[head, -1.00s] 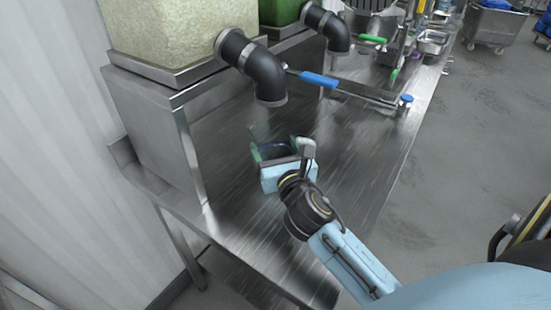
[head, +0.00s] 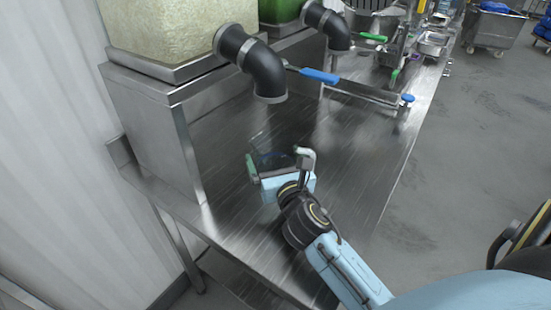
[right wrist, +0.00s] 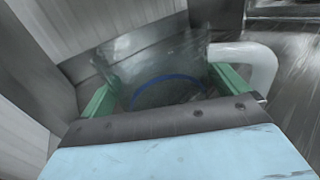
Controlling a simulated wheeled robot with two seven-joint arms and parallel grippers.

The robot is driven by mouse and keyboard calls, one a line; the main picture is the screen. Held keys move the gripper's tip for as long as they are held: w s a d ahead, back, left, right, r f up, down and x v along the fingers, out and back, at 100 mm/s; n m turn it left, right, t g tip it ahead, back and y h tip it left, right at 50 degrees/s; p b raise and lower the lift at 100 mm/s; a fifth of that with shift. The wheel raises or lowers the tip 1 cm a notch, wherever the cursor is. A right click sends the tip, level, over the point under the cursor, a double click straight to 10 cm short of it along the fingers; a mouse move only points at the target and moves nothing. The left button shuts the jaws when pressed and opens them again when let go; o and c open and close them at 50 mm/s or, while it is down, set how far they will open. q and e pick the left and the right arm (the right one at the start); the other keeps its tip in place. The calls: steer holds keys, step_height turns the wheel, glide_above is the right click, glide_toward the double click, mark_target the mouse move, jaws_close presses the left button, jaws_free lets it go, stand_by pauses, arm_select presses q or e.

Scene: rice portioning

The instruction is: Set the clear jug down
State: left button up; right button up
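The clear jug (head: 268,146) is see-through and hard to make out. It is over the steel counter, in front of the near black spout. My right gripper (head: 278,170) has its green fingers on either side of the jug and is shut on it. In the right wrist view the jug (right wrist: 165,65) fills the gap between the green fingers (right wrist: 165,92), with a blue ring inside its outline and a white handle at the right. I cannot tell whether its base touches the counter. My left gripper is not in view.
The steel counter (head: 345,180) is clear around the jug. A black elbow spout (head: 262,72) with a blue-handled lever (head: 320,76) hangs from the rice container (head: 165,25) at the back. A second spout (head: 328,25) stands beyond. The counter's right edge borders open floor.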

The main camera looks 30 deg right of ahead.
steer(key=shift+r, duration=0.25)
steer(key=v, duration=1.1)
steer(key=shift+f, duration=0.15)
steer(key=shift+s+a+b, duration=0.15)
steer(key=shift+s+b, duration=0.15)
steer(key=shift+s, duration=0.2)
